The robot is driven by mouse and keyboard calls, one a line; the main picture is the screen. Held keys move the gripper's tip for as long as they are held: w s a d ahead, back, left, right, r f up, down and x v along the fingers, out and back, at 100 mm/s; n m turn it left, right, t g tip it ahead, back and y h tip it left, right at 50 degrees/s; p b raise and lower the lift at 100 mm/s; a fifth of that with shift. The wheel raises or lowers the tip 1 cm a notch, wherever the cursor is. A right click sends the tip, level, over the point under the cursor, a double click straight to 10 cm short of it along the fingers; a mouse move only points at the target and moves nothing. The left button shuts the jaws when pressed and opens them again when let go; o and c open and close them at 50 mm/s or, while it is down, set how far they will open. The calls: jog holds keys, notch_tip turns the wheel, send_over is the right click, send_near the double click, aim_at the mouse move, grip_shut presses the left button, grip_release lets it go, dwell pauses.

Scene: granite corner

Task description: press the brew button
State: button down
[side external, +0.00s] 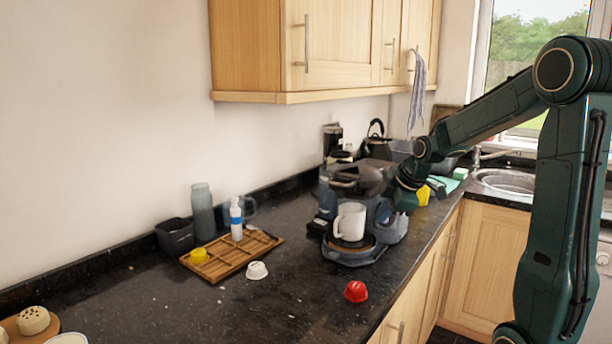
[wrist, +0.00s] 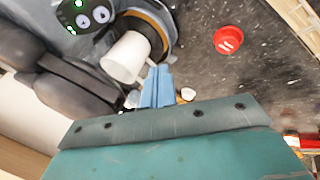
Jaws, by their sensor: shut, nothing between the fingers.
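The dark grey coffee machine (side external: 357,182) stands on the counter with a white mug (side external: 350,221) on its round drip tray. In the wrist view its control panel (wrist: 86,15) is at the top left, cut by the frame edge, with two pale round buttons and green lights. I cannot tell which one is the brew button. My gripper (wrist: 158,72) is shut and empty, its pale blue fingertips close beside the white mug (wrist: 126,56) in that view and away from the panel. In the side view the fingers are hidden around the machine's right side.
A red pod (side external: 355,291) and a white pod (side external: 257,270) lie on the dark counter in front. A wooden tray (side external: 222,268) holds a yellow pod and a bottle. A kettle (side external: 376,142) stands behind. The front counter is mostly clear.

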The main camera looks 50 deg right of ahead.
jog(key=shift+d+f, duration=0.25)
jog(key=shift+d, duration=0.3)
jog(key=shift+d+f, duration=0.2)
jog(key=shift+d, duration=0.35)
jog(key=w+d+f, duration=0.2)
jog(key=d+f, duration=0.2)
jog(key=d, duration=0.3)
jog(key=shift+w+f, duration=0.15)
jog(key=shift+w, duration=0.2)
jog(key=shift+w+d+f, duration=0.25)
jog(key=shift+d+f, duration=0.1)
jog(key=shift+d, duration=0.4)
dwell(2.8)
jog(key=shift+s+a+r, duration=0.1)
jog(key=shift+a, duration=0.1)
jog(key=shift+s+a+r, duration=0.15)
jog(key=shift+a+r, duration=0.1)
jog(key=shift+a, duration=0.25)
dwell(0.5)
jog(key=shift+s+a+r, duration=0.25)
jog(key=shift+a+r, duration=0.15)
jog(key=shift+a, duration=0.3)
jog(key=shift+s+a+r, duration=0.25)
jog(key=shift+a+r, duration=0.2)
jog(key=shift+a, duration=0.2)
jog(key=shift+s+a+r, duration=0.25)
jog(key=shift+a+r, duration=0.15)
jog(key=shift+a, duration=0.3)
